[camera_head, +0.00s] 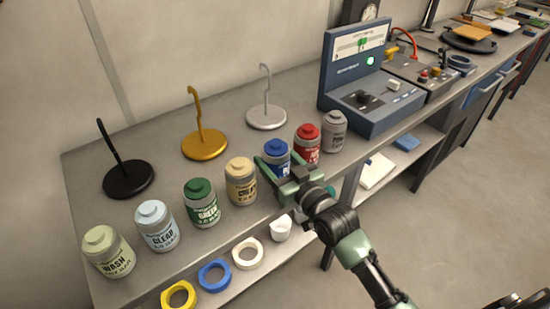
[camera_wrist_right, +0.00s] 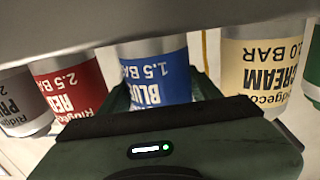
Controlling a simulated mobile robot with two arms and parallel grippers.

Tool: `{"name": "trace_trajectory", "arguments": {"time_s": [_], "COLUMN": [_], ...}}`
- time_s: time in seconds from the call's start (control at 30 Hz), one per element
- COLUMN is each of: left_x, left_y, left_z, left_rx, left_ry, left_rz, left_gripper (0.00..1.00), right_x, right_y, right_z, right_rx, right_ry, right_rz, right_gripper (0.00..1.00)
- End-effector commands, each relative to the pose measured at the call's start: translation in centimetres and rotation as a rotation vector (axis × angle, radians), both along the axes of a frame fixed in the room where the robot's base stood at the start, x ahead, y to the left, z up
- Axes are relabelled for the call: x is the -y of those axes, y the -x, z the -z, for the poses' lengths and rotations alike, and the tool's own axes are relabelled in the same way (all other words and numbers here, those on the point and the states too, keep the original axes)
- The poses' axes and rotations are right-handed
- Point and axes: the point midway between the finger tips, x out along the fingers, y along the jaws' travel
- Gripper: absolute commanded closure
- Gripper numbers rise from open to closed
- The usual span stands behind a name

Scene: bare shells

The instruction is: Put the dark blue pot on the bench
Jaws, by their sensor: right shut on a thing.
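The dark blue pot (camera_head: 277,153) has a blue lid and a blue label. It stands upright in the row along the front of the grey bench (camera_head: 180,170), between the cream pot (camera_head: 241,181) and the red pot (camera_head: 307,145). My right gripper (camera_head: 275,171) reaches in from the front and is shut on the blue pot. In the right wrist view, which is upside down, the blue pot (camera_wrist_right: 155,72) sits between the fingers. I cannot tell whether its base touches the bench. My left gripper is not in view.
Green (camera_head: 202,203), clear (camera_head: 157,226) and wash (camera_head: 107,251) pots stand left; a grey pot (camera_head: 334,131) stands right. Black (camera_head: 128,179), gold (camera_head: 204,145) and silver (camera_head: 266,117) hooked stands are behind. A blue console (camera_head: 370,100) is further right. Coloured rings (camera_head: 214,276) lie below the bench top.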

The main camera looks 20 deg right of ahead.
Motion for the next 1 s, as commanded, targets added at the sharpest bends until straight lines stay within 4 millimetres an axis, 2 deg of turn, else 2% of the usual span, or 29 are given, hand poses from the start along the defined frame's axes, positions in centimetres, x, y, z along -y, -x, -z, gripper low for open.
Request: {"name": "trace_trajectory", "arguments": {"time_s": [0.03,0.07,0.1,0.13,0.47,0.57,1.0], "left_x": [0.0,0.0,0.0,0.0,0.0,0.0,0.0], "left_y": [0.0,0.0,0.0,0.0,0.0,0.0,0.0], "left_z": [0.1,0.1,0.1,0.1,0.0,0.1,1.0], "left_rx": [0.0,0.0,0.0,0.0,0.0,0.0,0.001], "left_ry": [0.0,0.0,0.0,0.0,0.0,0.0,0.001], "left_rz": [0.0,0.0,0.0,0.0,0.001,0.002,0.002], "left_gripper": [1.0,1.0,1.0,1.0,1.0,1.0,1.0], "right_x": [0.0,0.0,0.0,0.0,0.0,0.2,2.4], "right_y": [0.0,0.0,0.0,0.0,0.0,0.7,9.1], "right_z": [0.1,0.2,0.2,0.2,0.0,0.1,0.1], "right_rx": [0.003,-0.001,-0.001,-0.001,0.0,-0.003,-0.004], "right_ry": [-0.001,0.0,0.0,0.0,0.0,0.001,0.001], "right_rz": [0.0,0.0,0.0,0.0,0.0,0.0,-0.002], "right_gripper": [0.95,0.32,0.21,0.16,0.16,0.16,0.16]}}
